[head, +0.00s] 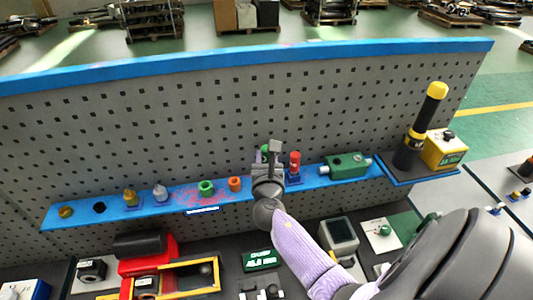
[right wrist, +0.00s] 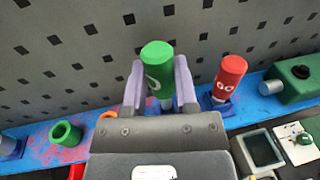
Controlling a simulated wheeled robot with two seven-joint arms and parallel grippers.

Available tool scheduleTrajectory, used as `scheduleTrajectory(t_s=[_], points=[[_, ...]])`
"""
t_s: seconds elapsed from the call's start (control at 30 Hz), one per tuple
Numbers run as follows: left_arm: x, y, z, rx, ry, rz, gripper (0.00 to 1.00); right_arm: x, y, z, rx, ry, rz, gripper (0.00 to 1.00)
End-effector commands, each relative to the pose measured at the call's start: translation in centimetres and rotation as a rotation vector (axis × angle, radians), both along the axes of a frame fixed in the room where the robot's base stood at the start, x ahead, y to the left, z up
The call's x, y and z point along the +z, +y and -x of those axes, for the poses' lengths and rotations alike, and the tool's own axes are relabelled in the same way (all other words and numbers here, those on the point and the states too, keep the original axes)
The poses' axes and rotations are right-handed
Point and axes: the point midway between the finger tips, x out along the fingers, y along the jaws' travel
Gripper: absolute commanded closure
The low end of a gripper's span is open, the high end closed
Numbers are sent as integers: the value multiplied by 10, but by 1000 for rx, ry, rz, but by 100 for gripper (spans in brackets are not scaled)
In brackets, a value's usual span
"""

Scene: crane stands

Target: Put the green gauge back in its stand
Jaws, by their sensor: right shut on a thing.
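My right gripper (head: 269,157) is over the blue shelf strip of the pegboard. It is shut on the green gauge (right wrist: 157,68), a green-capped cylinder with a pale mark, upright between the two fingers in the right wrist view. In the head view only a bit of its green top (head: 265,150) shows. I see no left gripper.
The blue shelf (head: 330,182) also carries a green ring (head: 206,187), an orange ring (head: 234,184) and a green box (head: 347,165). A black and yellow cylinder (head: 411,140) stands at the right. A crowded bench with a red and yellow tray (head: 150,262) lies below.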

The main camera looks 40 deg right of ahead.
Motion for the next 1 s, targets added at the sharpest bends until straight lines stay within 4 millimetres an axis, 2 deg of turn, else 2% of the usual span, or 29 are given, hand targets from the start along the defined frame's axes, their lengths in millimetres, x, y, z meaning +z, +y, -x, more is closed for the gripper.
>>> scheduleTrajectory(t_s=[0.27,1.0], points=[[-2,0,0,0,0,0,41,-1,0,0,0,0,0,100],[-29,0,1,0,1,0,41,-31,0,0,0,-1,1,100]])
